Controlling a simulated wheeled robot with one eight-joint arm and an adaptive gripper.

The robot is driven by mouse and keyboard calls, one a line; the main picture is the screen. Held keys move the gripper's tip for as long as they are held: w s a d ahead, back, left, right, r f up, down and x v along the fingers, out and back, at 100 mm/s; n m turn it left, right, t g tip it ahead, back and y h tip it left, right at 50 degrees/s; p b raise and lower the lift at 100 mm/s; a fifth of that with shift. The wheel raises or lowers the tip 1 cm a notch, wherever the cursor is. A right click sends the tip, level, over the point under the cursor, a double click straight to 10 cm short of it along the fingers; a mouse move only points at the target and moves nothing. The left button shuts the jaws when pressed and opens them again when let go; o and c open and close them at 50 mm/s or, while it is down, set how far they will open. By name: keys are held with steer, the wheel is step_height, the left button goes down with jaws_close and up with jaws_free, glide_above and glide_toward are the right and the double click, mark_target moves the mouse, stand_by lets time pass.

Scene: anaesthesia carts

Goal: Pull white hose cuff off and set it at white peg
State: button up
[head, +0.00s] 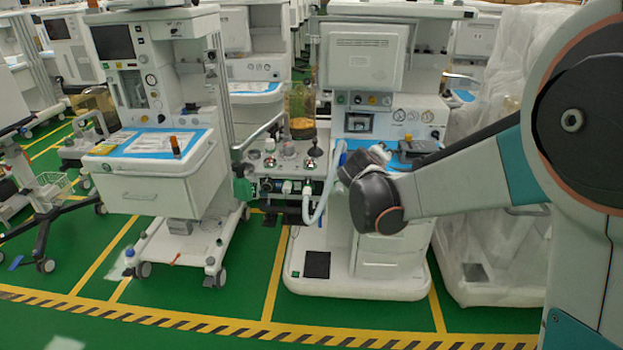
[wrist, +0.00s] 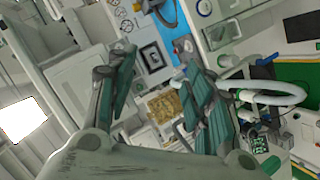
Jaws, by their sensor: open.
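A white corrugated hose (head: 326,185) hangs in a curve at the front of the middle cart, beside my wrist. In the wrist view the hose (wrist: 268,97) bends to the right of my gripper. Its lower end is near small pale fittings (head: 288,187) on the cart's front; I cannot tell which is the cuff or the white peg. My gripper (wrist: 160,68) is open, with nothing between its two green-padded fingers, and the hose lies apart beyond the right finger. In the head view my own wrist hides most of the gripper.
The middle cart's base (head: 350,285) stands on the green floor. Another cart (head: 150,195) with a drawer stands to the left. A plastic-wrapped unit (head: 490,240) stands close on the right. A glass canister (head: 301,112) rises behind the hose. Open floor lies in front.

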steer(key=w+a+f+n+t, duration=0.2)
steer(key=w+a+f+n, duration=0.1)
steer(key=w+a+f, duration=0.35)
steer(key=n+t+y+b, duration=0.2)
steer(key=n+t+y, duration=0.15)
steer(key=n, duration=0.35)
glide_toward(306, 198)
steer(key=w, duration=0.3)
steer(key=shift+s+d+r, duration=0.1)
steer(key=shift+s+r, duration=0.05)
steer(key=shift+s, duration=0.05)
steer(key=shift+w+d, duration=0.2)
steer(key=shift+w, duration=4.35)
jaws_close()
